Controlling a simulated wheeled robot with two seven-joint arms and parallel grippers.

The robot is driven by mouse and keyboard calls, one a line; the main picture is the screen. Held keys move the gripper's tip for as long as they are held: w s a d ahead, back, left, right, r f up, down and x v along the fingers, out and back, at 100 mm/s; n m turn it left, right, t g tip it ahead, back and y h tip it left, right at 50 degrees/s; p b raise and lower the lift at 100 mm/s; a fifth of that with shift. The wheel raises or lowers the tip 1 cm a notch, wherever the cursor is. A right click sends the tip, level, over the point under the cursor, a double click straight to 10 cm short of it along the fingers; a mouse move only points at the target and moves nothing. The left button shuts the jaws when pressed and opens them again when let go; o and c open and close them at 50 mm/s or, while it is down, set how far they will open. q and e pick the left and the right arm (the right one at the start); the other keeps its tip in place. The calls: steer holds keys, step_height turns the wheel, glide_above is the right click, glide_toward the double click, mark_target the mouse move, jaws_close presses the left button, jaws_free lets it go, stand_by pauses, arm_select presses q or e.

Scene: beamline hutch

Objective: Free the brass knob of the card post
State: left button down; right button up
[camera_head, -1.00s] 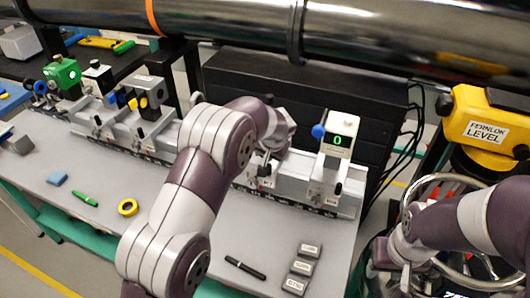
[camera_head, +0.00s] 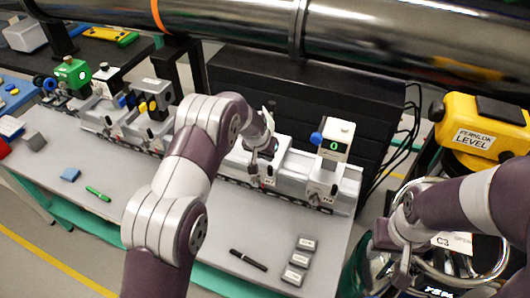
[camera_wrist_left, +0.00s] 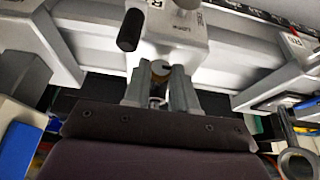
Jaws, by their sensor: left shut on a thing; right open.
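In the left wrist view, my left gripper (camera_wrist_left: 159,78) is shut on the brass knob (camera_wrist_left: 160,68), low on the front of a pale carriage (camera_wrist_left: 180,45) with a black lever (camera_wrist_left: 131,30) beside the knob. In the head view, this carriage (camera_head: 268,176) stands on the rail in the middle of the bench. My left gripper (camera_head: 254,163) reaches its front there, and the knob is too small to make out. A white card-like piece (camera_head: 267,118) shows behind my wrist. My right gripper (camera_head: 394,256) is open and empty, in front of the chrome wheel at the right.
A carriage with a green display (camera_head: 336,143) and blue knob stands to the right on the rail. Other carriages (camera_head: 155,95) stand to the left. A black pen (camera_head: 248,260), grey blocks (camera_head: 298,260), a green pen (camera_head: 97,193) and a blue pad (camera_head: 70,174) lie on the bench (camera_head: 215,255).

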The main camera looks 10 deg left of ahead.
arm_select(q)
steer(key=c, duration=1.2)
jaws_free()
steer(key=shift+a+f, duration=0.1)
steer(key=b+v, duration=0.3)
steer(key=v, duration=0.9)
steer(key=shift+s+r+b, duration=0.15)
steer(key=shift+r+b, duration=0.15)
steer(key=shift+b, duration=0.1)
steer(key=s+a+f+g, duration=0.1)
steer(key=s, duration=0.8)
steer(key=s+a+f+n+g, duration=0.1)
steer(key=s+a, duration=0.1)
steer(key=s, duration=0.7)
steer(key=s+a+f+n+g+y, duration=0.1)
steer(key=s, duration=0.8)
steer(key=shift+s+a+f, duration=0.1)
steer(key=shift+a+f, duration=0.2)
steer(key=shift+a, duration=0.05)
